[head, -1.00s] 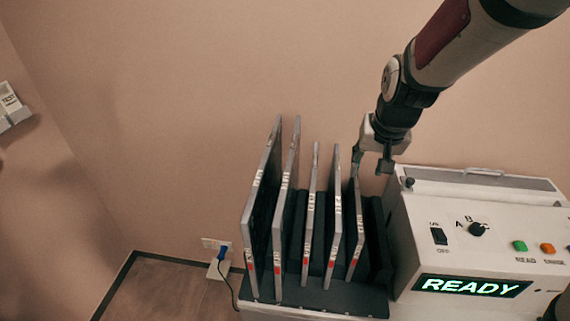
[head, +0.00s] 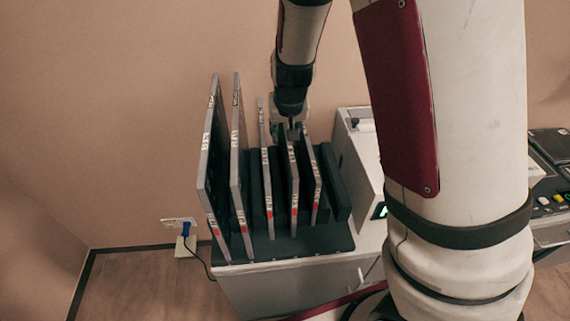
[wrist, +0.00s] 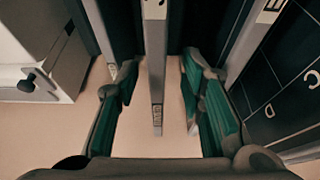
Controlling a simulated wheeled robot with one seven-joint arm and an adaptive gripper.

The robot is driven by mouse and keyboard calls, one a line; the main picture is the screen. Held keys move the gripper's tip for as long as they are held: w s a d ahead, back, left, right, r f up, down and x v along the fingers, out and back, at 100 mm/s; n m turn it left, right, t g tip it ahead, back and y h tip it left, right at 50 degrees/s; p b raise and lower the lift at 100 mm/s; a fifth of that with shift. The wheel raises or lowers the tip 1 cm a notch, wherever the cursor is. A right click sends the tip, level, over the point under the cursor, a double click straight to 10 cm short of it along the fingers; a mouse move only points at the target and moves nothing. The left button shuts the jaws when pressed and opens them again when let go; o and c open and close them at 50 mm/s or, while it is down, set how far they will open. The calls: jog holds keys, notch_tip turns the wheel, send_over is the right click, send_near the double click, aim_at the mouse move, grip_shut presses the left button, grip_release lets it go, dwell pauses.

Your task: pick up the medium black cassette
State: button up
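Several thin black cassettes with grey edges and red-marked labels stand upright in a dark slotted rack (head: 290,246). Two tall ones (head: 214,165) (head: 238,170) are on the left, with three shorter ones (head: 266,180) (head: 293,190) (head: 315,185) to their right. Which one counts as medium is not certain from the labels. My gripper (head: 289,130) is over the tops of the shorter ones. In the wrist view my gripper (wrist: 165,100) is open, its green-padded fingers on either side of one cassette's grey edge (wrist: 156,70), with gaps on both sides. Its lower part is hidden in the head view.
Neighbouring cassettes stand close on both sides, one (wrist: 102,30) left and one (wrist: 255,35) right in the wrist view. A wall socket with a blue plug (head: 185,228) is at left.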

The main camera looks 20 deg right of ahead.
jog(key=x, duration=0.4)
jog(key=shift+w+d+f, duration=0.1)
jog(key=shift+d+f, duration=0.1)
jog(key=shift+f, duration=0.1)
grip_shut()
